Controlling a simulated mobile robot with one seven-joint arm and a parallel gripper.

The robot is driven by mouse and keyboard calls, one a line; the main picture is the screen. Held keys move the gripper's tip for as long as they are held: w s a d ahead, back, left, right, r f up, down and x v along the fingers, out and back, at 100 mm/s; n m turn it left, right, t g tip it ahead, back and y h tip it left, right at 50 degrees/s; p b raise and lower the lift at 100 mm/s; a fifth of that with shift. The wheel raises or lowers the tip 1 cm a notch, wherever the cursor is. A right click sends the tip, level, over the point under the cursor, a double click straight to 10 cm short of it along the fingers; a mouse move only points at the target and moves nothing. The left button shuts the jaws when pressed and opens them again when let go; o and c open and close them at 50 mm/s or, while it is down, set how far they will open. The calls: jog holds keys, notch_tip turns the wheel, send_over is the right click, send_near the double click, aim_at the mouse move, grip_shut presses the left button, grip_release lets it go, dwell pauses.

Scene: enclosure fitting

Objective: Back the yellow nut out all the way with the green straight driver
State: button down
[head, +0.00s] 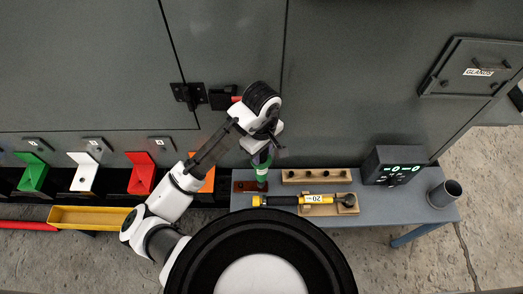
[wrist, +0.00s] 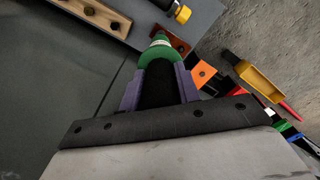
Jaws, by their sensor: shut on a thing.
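My gripper (head: 262,154) is shut on the green straight driver (head: 262,171), above the left end of the grey bench. In the wrist view the purple fingers of my gripper (wrist: 161,72) close around the green driver (wrist: 157,53), which has a pale band near its far end. A dark red block (head: 243,186) lies on the bench by the driver's lower end. It also shows just past the driver in the wrist view (wrist: 182,44). I cannot tell whether the driver touches it. I cannot make out the yellow nut in either view.
A yellow and black tool (head: 285,200) marked 20 lies along the bench's front. Behind it is a wooden rack (head: 300,176) with dark holes. A dark box with green lights (head: 385,175) and a grey cup (head: 444,194) stand right. Coloured bins and a yellow tray (head: 85,217) are left.

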jog(key=shift+r, duration=0.3)
jog(key=shift+r+p, duration=2.95)
jog(key=shift+p, duration=0.65)
